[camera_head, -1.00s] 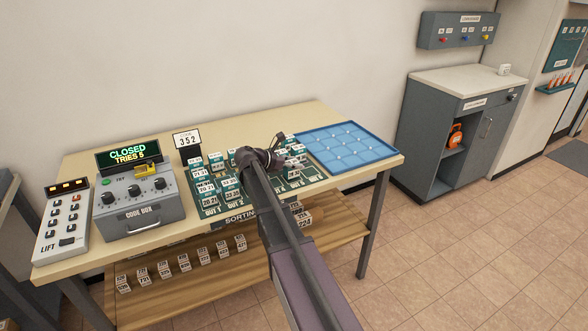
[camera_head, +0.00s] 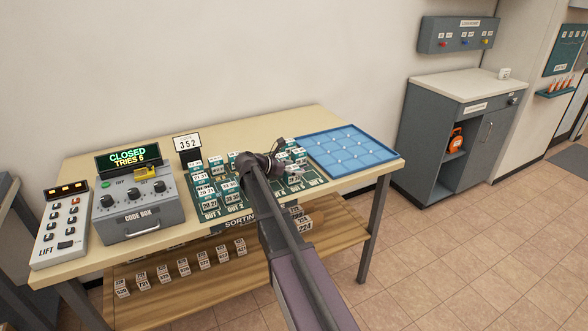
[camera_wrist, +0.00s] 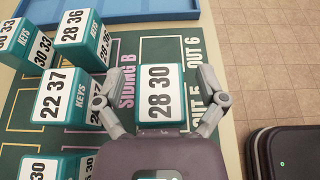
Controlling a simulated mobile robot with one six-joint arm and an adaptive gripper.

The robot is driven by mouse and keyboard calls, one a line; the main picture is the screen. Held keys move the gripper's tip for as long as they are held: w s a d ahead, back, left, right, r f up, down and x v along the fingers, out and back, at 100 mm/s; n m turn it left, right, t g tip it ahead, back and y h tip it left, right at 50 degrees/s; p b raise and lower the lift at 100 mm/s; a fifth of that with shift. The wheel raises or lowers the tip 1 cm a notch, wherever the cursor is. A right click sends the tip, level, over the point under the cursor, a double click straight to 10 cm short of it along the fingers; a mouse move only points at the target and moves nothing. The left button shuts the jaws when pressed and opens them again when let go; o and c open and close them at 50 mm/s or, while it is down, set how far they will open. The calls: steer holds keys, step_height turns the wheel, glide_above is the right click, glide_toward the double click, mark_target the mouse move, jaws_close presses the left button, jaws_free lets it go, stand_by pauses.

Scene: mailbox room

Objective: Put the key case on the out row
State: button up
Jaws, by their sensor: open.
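Several white and teal key cases stand on the green sorting mat (camera_wrist: 138,52). In the wrist view a case marked 28 30 (camera_wrist: 160,92) sits between the two fingers of my gripper (camera_wrist: 158,78), beside the OUT 5 and OUT 6 lettering and right of SIDING B. The fingers are spread on both sides of it; contact is not clear. Cases 22 37 (camera_wrist: 58,97) and 28 36 (camera_wrist: 80,28) stand to its left. In the head view my gripper (camera_head: 272,158) is low over the mat's right part, and my arm hides some of the mat and cases.
A blue gridded tray (camera_head: 345,148) lies right of the mat. The code box (camera_head: 138,205), reading CLOSED, and the LIFT panel (camera_head: 62,228) stand at the left. More cases stand on the lower shelf (camera_head: 205,285).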

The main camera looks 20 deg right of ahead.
steer(key=shift+r, duration=0.2)
steer(key=shift+a+r+p, duration=0.1)
steer(key=shift+a+p, duration=0.15)
steer(key=shift+p, duration=0.05)
steer(key=p+v, duration=0.3)
steer(key=v, duration=0.6)
steer(key=shift+s+a+r+p, duration=0.1)
steer(key=shift+a+r+p, duration=0.1)
steer(key=shift+a+p, duration=0.2)
steer(key=shift+v, duration=0.8)
steer(key=shift+f, duration=0.1)
steer(key=s+f+m+y, duration=0.1)
steer(key=s, duration=0.1)
steer(key=s+f+m+y, duration=0.1)
steer(key=s+f+m, duration=0.1)
steer(key=s, duration=0.1)
steer(key=s+a+f+m+y, duration=0.1)
steer(key=s, duration=0.1)
steer(key=shift+s+f+m+y, duration=0.2)
steer(key=shift+f+m+y, duration=0.1)
steer(key=shift+f, duration=0.1)
steer(key=s+a+f+m+y, duration=0.3)
steer(key=s+a+m+y, duration=0.2)
steer(key=s+m, duration=0.2)
steer(key=s+a+f+m+y, duration=0.3)
steer(key=s+a+m+y, duration=0.2)
steer(key=s, duration=0.6)
steer(key=shift+a+f+m, duration=0.35)
steer(key=shift+a+m, duration=0.05)
steer(key=shift+m, duration=0.5)
